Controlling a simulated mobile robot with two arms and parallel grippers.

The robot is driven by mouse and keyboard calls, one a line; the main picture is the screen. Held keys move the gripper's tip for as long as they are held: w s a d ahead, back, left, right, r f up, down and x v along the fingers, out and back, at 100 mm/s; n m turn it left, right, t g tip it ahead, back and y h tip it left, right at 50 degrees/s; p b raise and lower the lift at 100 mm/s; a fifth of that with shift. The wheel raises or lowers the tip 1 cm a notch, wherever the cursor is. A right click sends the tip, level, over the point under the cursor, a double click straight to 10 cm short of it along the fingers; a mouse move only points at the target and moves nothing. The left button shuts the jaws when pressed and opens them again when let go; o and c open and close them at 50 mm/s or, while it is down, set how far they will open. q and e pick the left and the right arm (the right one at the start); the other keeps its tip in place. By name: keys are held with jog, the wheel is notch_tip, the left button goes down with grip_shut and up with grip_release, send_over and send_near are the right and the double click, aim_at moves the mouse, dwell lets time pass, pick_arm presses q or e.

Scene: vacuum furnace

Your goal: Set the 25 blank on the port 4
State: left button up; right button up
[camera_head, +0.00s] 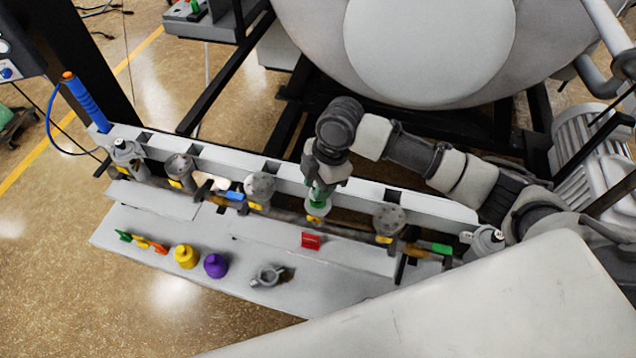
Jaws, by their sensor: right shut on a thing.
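My right gripper (321,184) reaches in from the right, points down and is shut on a green blank (319,195). The number on the blank cannot be read. The blank is at the top of a pale port (315,209) with a yellow tag, in the middle of the manifold rail. I cannot tell whether it rests on the port or is just above it. My left gripper is not in view.
Other grey ports (259,186) and (389,219) stand along the rail. The large furnace vessel (430,45) stands behind.

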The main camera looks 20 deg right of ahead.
jog(key=shift+f+b, duration=0.8)
jog(key=shift+f, duration=0.4)
jog(key=shift+f, duration=0.15)
jog(key=o, duration=1)
jog(key=b+v, duration=0.2)
jog(key=v, duration=0.8)
jog(key=shift+r, duration=0.35)
